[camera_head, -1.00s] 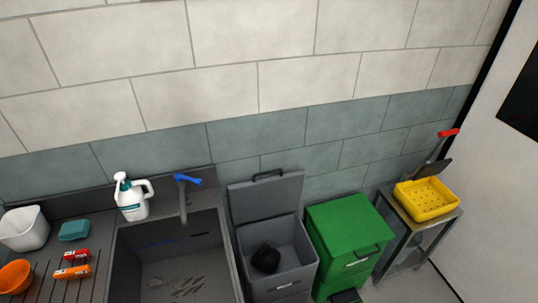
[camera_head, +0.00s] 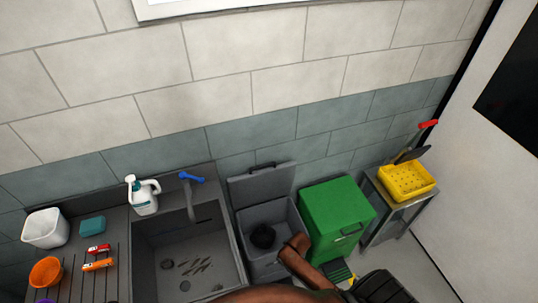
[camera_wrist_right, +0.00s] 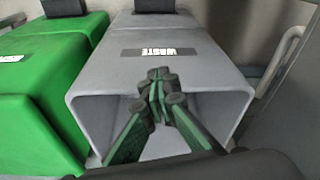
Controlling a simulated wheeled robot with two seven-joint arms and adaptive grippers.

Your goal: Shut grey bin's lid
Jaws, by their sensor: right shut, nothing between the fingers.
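The grey bin (camera_head: 270,262) stands between the sink and the green bin in the head view. Its lid (camera_head: 262,187) is open and tipped up against the wall, and a dark bundle (camera_head: 264,237) lies inside. The wrist view shows the grey bin (camera_wrist_right: 160,60) with its WASTE label, apparently upside down. My right gripper (camera_wrist_right: 158,85) is shut and empty there, with its fingertips overlapping the bin's front rim and open mouth; contact cannot be told. In the head view my right arm hides part of the bin's right front. My left gripper is not in view.
The green bin (camera_head: 335,212), lid shut, stands close on the right, with a pedal low at its front. A yellow basket (camera_head: 407,181) sits on a metal stand further right. The sink (camera_head: 188,262) adjoins on the left. A white jug (camera_head: 143,196) stands behind it.

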